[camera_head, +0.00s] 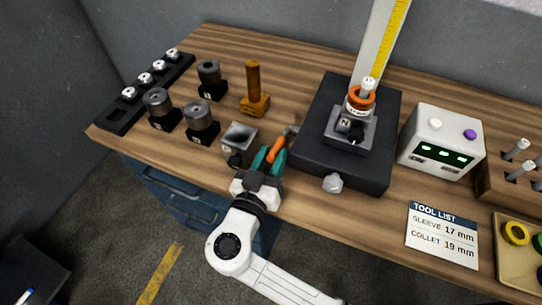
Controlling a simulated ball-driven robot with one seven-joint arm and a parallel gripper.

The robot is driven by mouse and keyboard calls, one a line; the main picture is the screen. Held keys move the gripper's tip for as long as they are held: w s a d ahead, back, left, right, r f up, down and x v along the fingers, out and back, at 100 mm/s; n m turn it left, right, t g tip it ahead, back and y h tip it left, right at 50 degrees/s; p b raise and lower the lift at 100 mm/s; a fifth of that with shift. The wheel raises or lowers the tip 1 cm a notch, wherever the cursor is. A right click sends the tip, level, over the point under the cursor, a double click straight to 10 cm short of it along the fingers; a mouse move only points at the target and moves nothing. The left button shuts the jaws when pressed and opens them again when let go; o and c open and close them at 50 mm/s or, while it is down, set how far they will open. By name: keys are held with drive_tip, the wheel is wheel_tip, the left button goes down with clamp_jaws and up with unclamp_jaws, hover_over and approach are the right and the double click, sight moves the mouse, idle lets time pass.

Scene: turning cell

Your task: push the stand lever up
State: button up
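The stand is a dark block (318,103) on the bench, with a tall column and yellow scale (389,40) behind it. Its lever has an orange handle (276,149) sticking out from the left side of the block, slanting down towards my gripper. My gripper (270,160) has teal fingers and is at the lower end of the orange handle. The handle end shows between or just over the fingers; I cannot tell whether they grip it. On the stand is a grey holder marked N (347,133) with an orange ring (359,104) and white-topped tool.
A grey block with a dark recess (240,137) stands close left of my gripper. Black holders (201,121) and a brown post (253,88) stand farther left. A white box with green displays (441,139) and a tool list card (442,235) are right.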

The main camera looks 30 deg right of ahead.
clamp_jaws()
idle(0.3)
drive_tip(key=shift+w, duration=0.1)
